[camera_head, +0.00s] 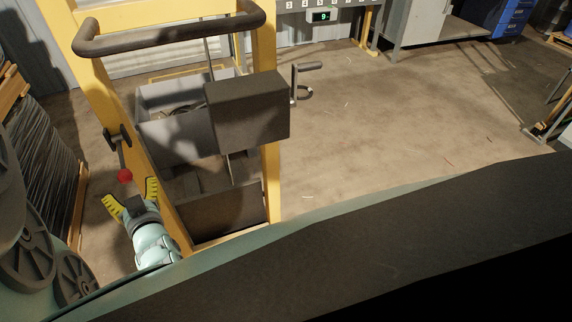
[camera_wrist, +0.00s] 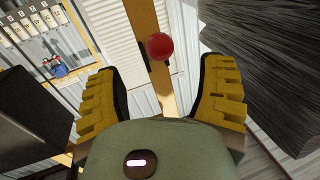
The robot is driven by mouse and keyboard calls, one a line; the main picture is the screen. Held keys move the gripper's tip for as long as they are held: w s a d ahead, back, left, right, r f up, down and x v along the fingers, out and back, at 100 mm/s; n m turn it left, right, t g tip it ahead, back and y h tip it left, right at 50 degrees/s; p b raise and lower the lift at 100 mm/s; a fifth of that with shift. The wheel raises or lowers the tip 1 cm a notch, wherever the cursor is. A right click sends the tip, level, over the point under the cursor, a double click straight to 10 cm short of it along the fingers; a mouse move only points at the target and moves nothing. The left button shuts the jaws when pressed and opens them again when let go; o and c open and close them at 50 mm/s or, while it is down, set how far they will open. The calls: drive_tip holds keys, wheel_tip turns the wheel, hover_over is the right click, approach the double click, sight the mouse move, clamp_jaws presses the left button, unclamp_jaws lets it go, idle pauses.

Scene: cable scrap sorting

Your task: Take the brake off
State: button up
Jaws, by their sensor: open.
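A red ball knob (camera_head: 125,176), likely the brake lever's end, is at the left post of a yellow wheeled-looking frame (camera_head: 97,100). A dark bracket (camera_head: 118,138) sits on that post just above the knob. My gripper (camera_head: 131,197) is open just below the knob in the head view, with its yellow fingers spread. In the wrist view the red knob (camera_wrist: 159,46) shows beyond the fingertips, roughly midway between the two open fingers (camera_wrist: 160,78). Nothing is held.
A dark wrapped stack (camera_head: 45,165) stands close on the left. The floor (camera_head: 400,130) to the right is open.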

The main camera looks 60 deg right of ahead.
sight(126, 180)
drive_tip(key=b+x, duration=0.1)
drive_tip(key=x, duration=0.5)
drive_tip(key=shift+w, duration=0.25)
drive_tip(key=shift+c, duration=0.3)
clamp_jaws()
